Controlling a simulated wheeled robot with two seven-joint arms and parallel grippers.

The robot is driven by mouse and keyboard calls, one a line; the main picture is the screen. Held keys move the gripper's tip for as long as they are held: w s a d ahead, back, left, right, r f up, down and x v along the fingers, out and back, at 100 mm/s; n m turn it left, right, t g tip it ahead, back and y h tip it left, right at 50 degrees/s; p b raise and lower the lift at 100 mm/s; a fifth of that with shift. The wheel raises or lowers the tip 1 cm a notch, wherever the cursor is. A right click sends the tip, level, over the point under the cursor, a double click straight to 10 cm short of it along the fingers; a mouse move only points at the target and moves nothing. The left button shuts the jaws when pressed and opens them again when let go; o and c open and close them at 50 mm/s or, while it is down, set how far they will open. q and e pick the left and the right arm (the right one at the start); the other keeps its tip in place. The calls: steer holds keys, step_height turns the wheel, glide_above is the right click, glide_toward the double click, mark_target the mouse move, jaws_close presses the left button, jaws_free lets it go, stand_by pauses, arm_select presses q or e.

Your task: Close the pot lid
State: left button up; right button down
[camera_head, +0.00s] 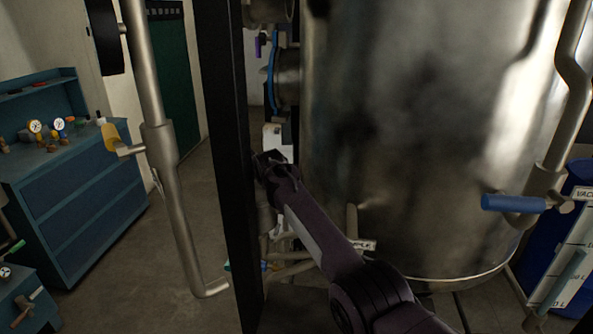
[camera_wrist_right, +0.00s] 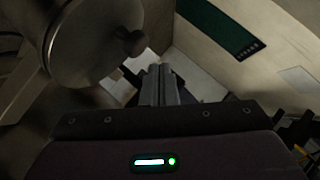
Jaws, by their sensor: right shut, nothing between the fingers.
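A large shiny metal vessel (camera_head: 400,130) fills the middle and right of the head view. Its top is cut off by the frame edge, so no lid shows on it there. My right arm reaches in from the bottom right, and its gripper (camera_head: 268,162) is beside the vessel's left side, near a dark post. In the right wrist view the fingers (camera_wrist_right: 161,72) are shut and empty. A round metal cover with a dark knob (camera_wrist_right: 95,45) is at upper left there, apart from the fingers. I cannot tell if it is the pot lid. My left gripper is not in view.
A dark upright post (camera_head: 228,170) stands close to my right gripper. A grey pipe (camera_head: 165,150) hangs left of it. A blue-handled valve (camera_head: 513,203) juts from the right. A blue cabinet (camera_head: 75,190) with gauges stands at left.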

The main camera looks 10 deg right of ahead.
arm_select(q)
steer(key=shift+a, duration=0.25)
arm_select(e)
steer(key=shift+r, duration=0.1)
